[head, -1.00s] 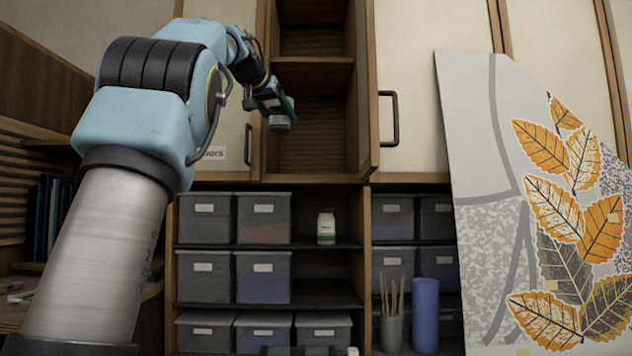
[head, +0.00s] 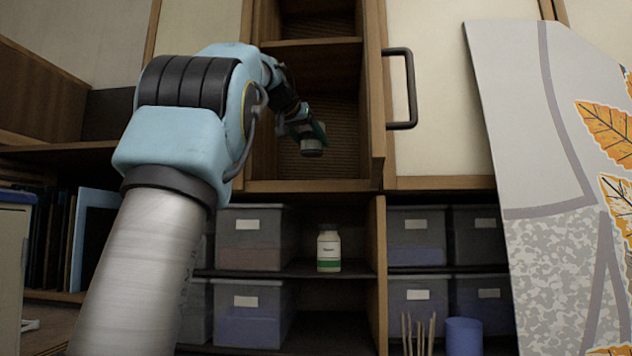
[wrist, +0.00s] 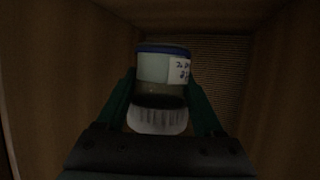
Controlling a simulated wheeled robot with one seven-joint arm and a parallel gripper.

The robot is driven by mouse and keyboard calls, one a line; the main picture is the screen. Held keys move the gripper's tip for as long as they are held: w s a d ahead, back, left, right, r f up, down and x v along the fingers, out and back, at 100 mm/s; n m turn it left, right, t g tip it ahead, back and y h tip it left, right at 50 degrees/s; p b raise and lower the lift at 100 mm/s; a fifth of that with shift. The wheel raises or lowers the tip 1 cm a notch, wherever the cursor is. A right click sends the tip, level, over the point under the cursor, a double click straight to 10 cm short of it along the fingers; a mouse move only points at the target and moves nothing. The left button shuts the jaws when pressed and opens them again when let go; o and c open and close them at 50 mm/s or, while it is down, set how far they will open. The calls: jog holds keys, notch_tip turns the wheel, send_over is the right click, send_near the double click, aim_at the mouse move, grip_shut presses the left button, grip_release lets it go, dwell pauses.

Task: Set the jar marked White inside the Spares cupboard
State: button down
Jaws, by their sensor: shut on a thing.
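My gripper (head: 308,132), with green fingers, is shut on a small jar (head: 312,148). In the wrist view the jar (wrist: 155,68) sits between the fingers, with a pale ribbed lid, a blue band and a white label. The label is turned partly aside and its handwriting is not readable. The open cupboard (head: 340,95) has a middle shelf, and the jar is in front of or within its lower compartment. In the wrist view the cupboard's wooden walls (wrist: 275,90) flank the jar. No Spares sign is readable.
A green-banded jar (head: 328,250) stands on a shelf below, beside grey bins (head: 252,240). A leaf-painted panel (head: 545,130) leans at the right. The lower compartment floor looks clear.

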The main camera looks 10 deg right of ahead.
jog(key=shift+f, duration=3.85)
jog(key=shift+f, duration=0.1)
grip_release()
jog(key=b+v, duration=0.3)
jog(key=v, duration=0.9)
jog(key=shift+b, duration=0.4)
